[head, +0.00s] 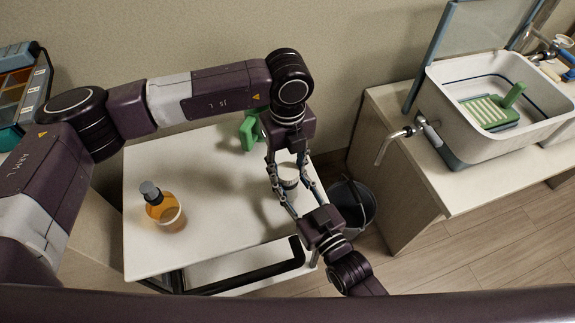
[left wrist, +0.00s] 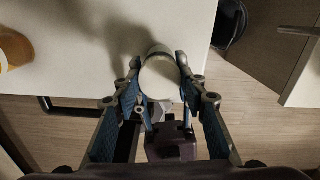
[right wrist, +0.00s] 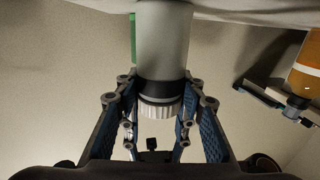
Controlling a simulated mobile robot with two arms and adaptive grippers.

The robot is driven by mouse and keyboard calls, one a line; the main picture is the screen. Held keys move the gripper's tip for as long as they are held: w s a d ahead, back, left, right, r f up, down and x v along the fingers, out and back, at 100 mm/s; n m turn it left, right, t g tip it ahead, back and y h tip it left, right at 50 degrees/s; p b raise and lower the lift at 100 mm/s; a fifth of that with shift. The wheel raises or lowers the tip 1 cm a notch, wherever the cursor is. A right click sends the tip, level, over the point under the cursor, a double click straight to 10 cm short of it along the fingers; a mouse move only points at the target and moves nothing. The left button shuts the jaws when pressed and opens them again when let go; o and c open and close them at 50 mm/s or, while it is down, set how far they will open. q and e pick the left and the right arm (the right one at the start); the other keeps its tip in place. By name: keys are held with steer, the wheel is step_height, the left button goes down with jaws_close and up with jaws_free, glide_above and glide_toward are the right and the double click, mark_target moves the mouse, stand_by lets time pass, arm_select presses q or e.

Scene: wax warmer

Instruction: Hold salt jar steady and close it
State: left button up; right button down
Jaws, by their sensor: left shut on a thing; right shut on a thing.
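The salt jar (head: 289,174) stands upright near the right side of the white table, between my two grippers. In the right wrist view it appears upside down, a pale cylinder (right wrist: 163,45) with a dark band and a white ribbed lid (right wrist: 160,111). My left gripper (head: 285,168) reaches down from above and is shut on the jar; its fingers flank the round pale top (left wrist: 160,79) in the left wrist view. My right gripper (right wrist: 160,82) comes from the front and is shut on the jar too. The fingers partly hide the jar; whether the lid is fully seated cannot be told.
An amber pump bottle (head: 164,208) stands left on the table (head: 205,160). A green object (head: 250,130) is behind the jar. A dark bucket (head: 352,205) is on the floor to the right. A basin (head: 460,145) sits on the right-hand counter. The table's middle is clear.

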arm_select(q)
steer(key=o, duration=1.3)
steer(key=shift+c, duration=0.2)
steer(key=shift+r, duration=2.3)
step_height(320, 180, up, 4)
steer(key=shift+f+m, duration=0.25)
steer(key=shift+m, duration=0.35)
